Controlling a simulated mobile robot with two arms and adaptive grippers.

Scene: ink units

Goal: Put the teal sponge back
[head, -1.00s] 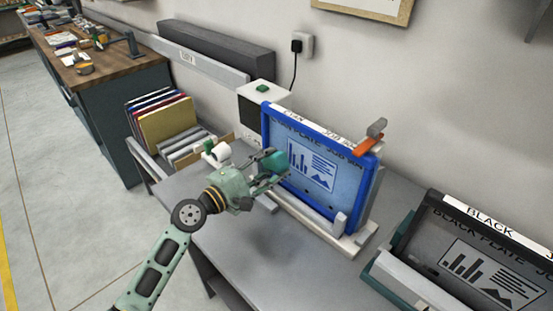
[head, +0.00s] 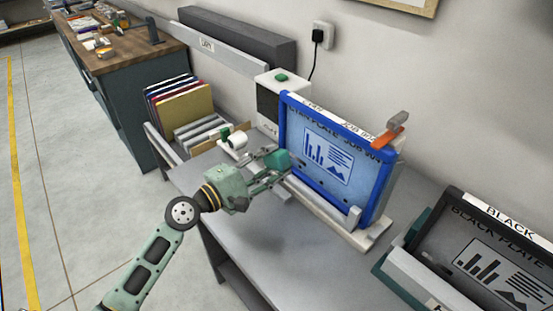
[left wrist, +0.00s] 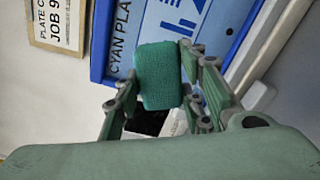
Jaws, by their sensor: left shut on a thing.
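The teal sponge (head: 278,160) is a small rounded block. My left gripper (head: 277,172) is shut on it and holds it above the grey table, in front of the left part of the cyan plate (head: 329,157) in its blue frame. In the left wrist view the sponge (left wrist: 159,75) sits between the two fingers (left wrist: 160,95), with the blue frame behind it. I cannot tell whether the sponge touches the plate. My right gripper is not in view.
A white roll on a holder (head: 237,139) stands left of the gripper. A white and black box with a green button (head: 281,77) is behind. The black plate (head: 490,262) stands at the right. An orange-handled tool (head: 388,137) is on the blue frame. The front of the table (head: 262,250) is clear.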

